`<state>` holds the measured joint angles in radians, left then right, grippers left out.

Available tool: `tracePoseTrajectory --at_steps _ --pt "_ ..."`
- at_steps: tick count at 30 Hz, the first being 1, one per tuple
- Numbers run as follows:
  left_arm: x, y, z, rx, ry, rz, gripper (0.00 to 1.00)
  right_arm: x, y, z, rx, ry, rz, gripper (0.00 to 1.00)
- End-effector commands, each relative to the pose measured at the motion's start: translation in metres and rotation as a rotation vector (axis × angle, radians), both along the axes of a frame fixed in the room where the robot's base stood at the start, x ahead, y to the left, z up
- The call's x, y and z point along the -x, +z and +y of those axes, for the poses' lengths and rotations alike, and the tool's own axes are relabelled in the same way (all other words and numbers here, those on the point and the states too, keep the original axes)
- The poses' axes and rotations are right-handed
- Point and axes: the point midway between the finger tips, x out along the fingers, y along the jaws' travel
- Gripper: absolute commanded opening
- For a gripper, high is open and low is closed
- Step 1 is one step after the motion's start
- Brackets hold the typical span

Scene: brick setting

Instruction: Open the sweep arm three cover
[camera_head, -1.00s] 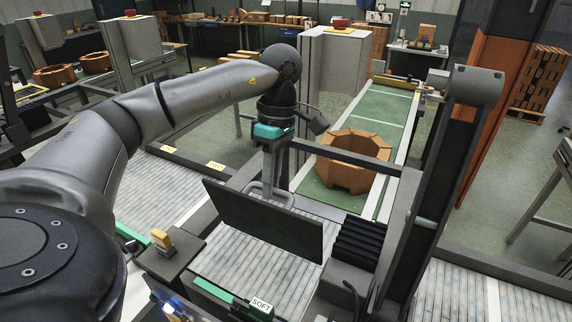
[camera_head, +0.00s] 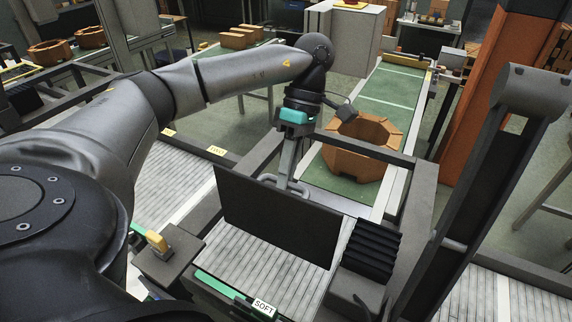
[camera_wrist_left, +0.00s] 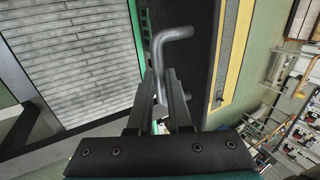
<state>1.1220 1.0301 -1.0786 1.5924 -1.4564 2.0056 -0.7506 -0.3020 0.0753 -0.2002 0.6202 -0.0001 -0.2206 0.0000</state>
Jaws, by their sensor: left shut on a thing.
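The cover is a flat dark panel (camera_head: 275,215), raised and steeply tilted above a grey slatted bed (camera_head: 250,255) in the head view. My left gripper (camera_head: 287,172) is behind its upper edge, at a grey bent-rod handle (camera_head: 295,186). In the left wrist view, the gripper's fingers (camera_wrist_left: 165,100) are shut on this handle (camera_wrist_left: 176,34), whose bent end sticks out past the fingertips. A dark surface (camera_wrist_left: 198,55) lies close beside the handle there. The head view partly hides the fingers behind the panel. My right gripper is not seen.
A label reading SOFT (camera_head: 263,307) marks the front edge. Black ribbed bellows (camera_head: 371,250) stand right of the cover, with a tall dark frame (camera_head: 470,190) further right. Behind, a brick ring (camera_head: 362,150) sits on a green conveyor (camera_head: 385,95). A yellow-topped post (camera_head: 158,241) stands left.

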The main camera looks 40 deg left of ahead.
Motion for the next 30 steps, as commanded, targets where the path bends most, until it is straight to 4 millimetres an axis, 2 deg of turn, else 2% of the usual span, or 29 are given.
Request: tracePoseTrajectory --at_steps 1,2,9,20,30 --pt "0.003 -0.005 0.000 -0.005 -0.001 0.014 0.00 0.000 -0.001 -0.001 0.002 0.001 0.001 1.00" --pt "0.003 -0.005 0.000 -0.005 -0.001 0.014 0.18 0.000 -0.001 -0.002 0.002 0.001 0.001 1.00" --pt "0.002 -0.003 0.000 -0.003 -0.001 0.008 0.45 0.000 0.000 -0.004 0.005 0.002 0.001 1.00" --pt "-0.001 0.002 0.001 -0.002 -0.001 0.003 0.47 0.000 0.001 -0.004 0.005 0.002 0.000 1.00" --pt "-0.016 0.032 0.004 -0.003 -0.001 0.001 0.47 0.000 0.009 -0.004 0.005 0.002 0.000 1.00"
